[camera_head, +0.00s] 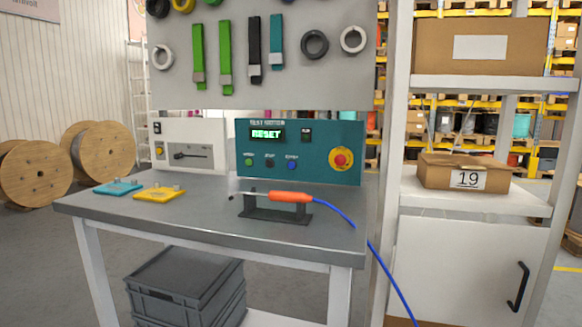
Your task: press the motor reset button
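A teal control panel (331,138) stands at the back of the grey workbench. Its small display (266,134) shows "RESET" in green letters. Below the display is a row of small buttons: a green one (249,161), a black one (270,163) and a blue one (292,165). The labels above them are too small to read surely. At the panel's right is a large red mushroom button (340,160) on a yellow ring. A small black switch (306,135) sits beside the display. My gripper is not in view.
On the workbench (200,218), an orange-handled tool (290,197) with a blue cable rests on a black stand in front of the panel. A blue and a yellow fixture (160,193) lie left. A white box (190,158) adjoins the panel. A shelf with cartons stands right.

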